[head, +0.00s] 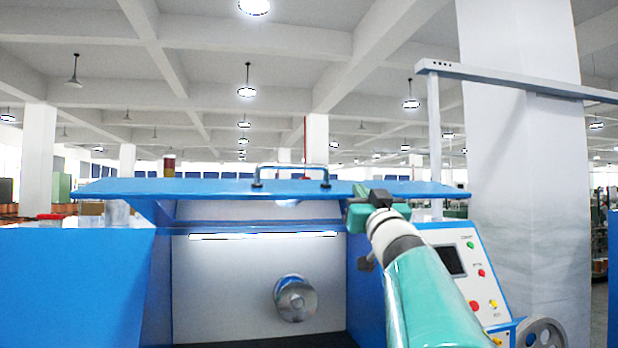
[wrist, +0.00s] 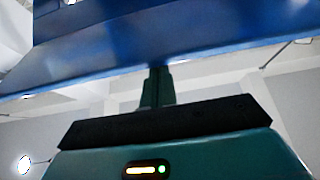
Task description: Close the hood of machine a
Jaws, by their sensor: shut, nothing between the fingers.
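The hood (head: 220,188) of the blue machine is a flat blue panel with a metal handle (head: 290,170) on top. In the head view it is raised, nearly level, above the open bay, whose pale inner wall (head: 230,265) shows. My gripper (head: 360,190) is at the hood's right part, by its near edge and right of the handle. In the wrist view the hood's blue surface (wrist: 170,35) fills the top, and my shut, empty fingers (wrist: 158,72) reach its edge. Whether they touch it I cannot tell.
A round metal pulley (head: 295,298) sits in the bay. A control panel (head: 462,265) with buttons and a screen is at the right, with a handwheel (head: 541,334) below. A post with a long bar (head: 520,82) rises at the right before a white pillar (head: 525,150).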

